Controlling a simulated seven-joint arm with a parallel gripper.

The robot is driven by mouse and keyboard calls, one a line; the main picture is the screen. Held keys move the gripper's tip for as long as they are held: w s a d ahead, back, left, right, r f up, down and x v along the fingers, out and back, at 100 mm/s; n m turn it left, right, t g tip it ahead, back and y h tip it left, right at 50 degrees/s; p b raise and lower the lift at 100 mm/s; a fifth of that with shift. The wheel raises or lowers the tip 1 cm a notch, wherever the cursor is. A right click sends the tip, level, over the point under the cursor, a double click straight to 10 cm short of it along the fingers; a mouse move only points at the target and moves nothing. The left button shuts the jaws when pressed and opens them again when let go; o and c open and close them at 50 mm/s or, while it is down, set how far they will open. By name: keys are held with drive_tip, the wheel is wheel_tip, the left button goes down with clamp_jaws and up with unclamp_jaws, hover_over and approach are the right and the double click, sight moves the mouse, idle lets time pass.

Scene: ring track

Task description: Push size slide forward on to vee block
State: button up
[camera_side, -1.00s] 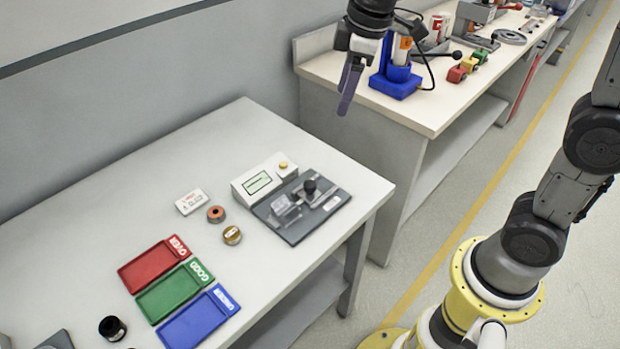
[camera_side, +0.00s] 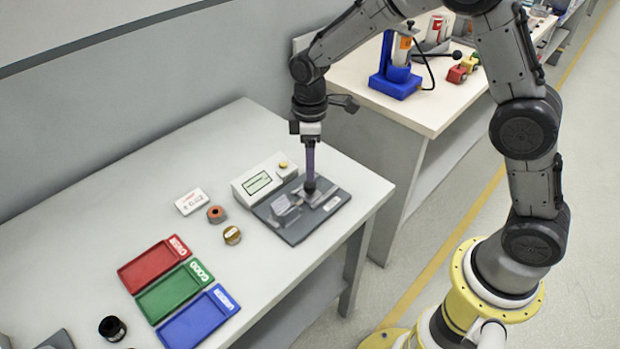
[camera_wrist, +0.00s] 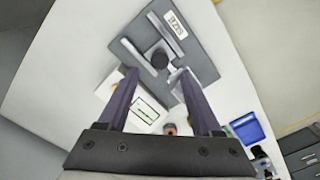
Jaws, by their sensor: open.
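The size gauge (camera_side: 335,213) is a dark grey plate on the white table, with a label at one edge. Its slide carries a round black knob (camera_wrist: 159,58) between two light rails. The clear vee block (camera_side: 285,210) sits at the left part of the plate.
A white display box (camera_side: 262,180) with a green screen stands behind the plate. Red (camera_side: 155,263), green (camera_side: 175,293) and blue (camera_side: 199,318) trays lie further front-left.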

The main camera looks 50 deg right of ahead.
sight(310, 184)
wheel_tip(310, 184, down, 6)
drive_tip(key=shift+r, duration=0.1)
idle(0.4)
clamp_jaws()
idle(1.2)
